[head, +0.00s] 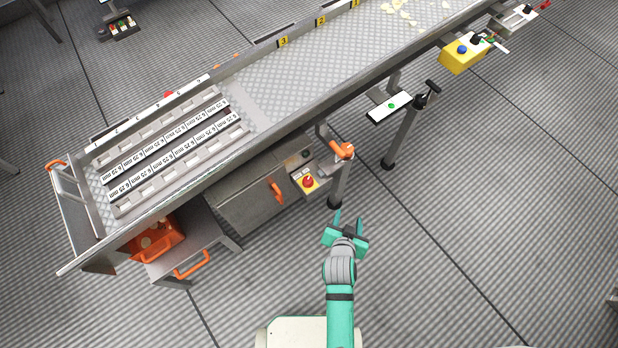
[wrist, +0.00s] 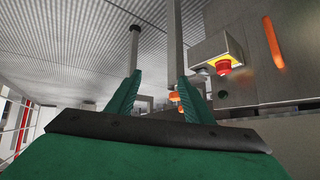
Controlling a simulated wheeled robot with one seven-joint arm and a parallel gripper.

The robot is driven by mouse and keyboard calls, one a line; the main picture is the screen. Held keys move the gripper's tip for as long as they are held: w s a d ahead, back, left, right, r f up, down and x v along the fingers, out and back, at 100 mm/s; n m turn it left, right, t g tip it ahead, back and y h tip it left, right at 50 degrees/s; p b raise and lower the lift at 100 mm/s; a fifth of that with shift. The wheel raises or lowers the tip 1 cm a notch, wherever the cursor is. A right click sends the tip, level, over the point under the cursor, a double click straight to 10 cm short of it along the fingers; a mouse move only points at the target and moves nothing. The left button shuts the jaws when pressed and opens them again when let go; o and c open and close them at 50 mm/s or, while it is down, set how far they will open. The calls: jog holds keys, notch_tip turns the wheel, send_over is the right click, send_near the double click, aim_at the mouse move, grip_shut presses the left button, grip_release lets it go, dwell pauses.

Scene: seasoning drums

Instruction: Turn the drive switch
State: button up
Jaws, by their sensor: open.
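My gripper (head: 347,220) is open and empty, low over the floor in front of the conveyor's side. Its two green fingers also show in the wrist view (wrist: 160,82), apart with nothing between them. No label marks the drive switch, so I cannot tell which control it is. A dark round knob (head: 305,153) sits on the grey cabinet front; it also shows in the wrist view (wrist: 221,93), right of the fingers. Beside it is a small box with a red button (head: 308,182) on yellow, also in the wrist view (wrist: 223,67). My gripper touches neither.
The long conveyor (head: 300,75) runs diagonally across. An orange-ended part (head: 342,151) and a support leg (head: 338,185) stand close ahead of my gripper. An orange handle (head: 276,192) is on the cabinet. A yellow control box (head: 462,57) is farther right.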

jog(key=w+d+f+m+g, duration=0.2)
jog(key=w+m, duration=0.1)
jog(key=w, duration=0.5)
jog(key=m+g+y, duration=0.3)
jog(key=m+g, duration=0.4)
jog(key=m, duration=0.1)
send_near(309, 179)
notch_tip(309, 179, down, 9)
jog(key=shift+a+f, duration=0.1)
jog(key=shift+c, duration=0.6)
jog(key=c, duration=0.9)
